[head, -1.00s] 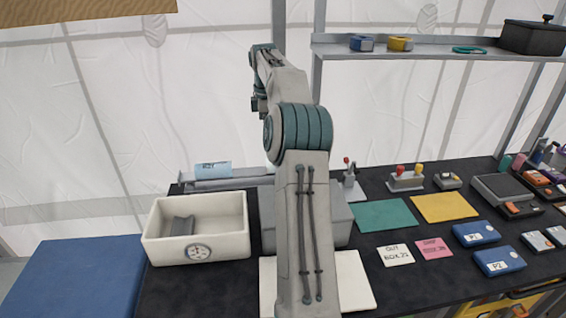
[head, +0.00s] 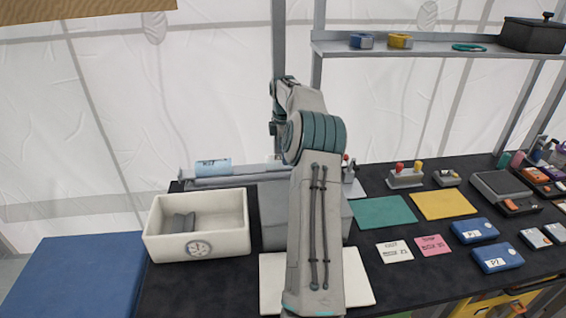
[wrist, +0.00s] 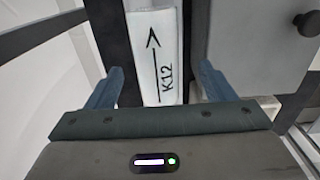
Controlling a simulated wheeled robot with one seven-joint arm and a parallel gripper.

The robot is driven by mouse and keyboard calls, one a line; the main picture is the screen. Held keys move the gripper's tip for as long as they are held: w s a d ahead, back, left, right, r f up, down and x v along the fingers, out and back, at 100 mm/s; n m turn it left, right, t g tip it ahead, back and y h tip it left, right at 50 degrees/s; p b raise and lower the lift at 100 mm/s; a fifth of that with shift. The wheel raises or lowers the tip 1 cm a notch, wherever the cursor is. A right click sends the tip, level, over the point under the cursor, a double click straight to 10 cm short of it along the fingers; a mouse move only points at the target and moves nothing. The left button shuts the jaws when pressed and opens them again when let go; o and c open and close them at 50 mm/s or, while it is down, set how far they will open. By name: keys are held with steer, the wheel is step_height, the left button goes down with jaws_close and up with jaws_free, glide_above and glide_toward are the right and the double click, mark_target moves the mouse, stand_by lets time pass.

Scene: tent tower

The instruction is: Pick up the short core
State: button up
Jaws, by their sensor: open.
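A pale roll marked "K12" with an arrow (wrist: 155,50) lies between and beyond my open gripper's fingers (wrist: 158,82) in the wrist view. The fingers stand on either side of it and no grip on it shows. In the head view a light blue roll (head: 212,168) with dark marks lies on the grey rack at the back, and a dark grey piece (head: 184,222) lies in the white bin (head: 222,243). I cannot tell which of these is the short core. My fingers are not clear in the head view, where my arm blocks part of the rack.
A grey box (head: 272,228) stands behind my arm; a grey surface with a round knob (wrist: 270,40) is close on the right in the wrist view. A white board (head: 355,285) lies at the front. Green (head: 384,212) and yellow (head: 443,205) mats lie to the right.

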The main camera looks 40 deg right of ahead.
steer(key=shift+w+d+f+p, duration=0.15)
steer(key=shift+f+p, duration=0.6)
steer(key=shift+f, duration=1.8)
steer(key=c, duration=1.2)
steer(key=shift+r, duration=0.1)
steer(key=shift+c, duration=0.2)
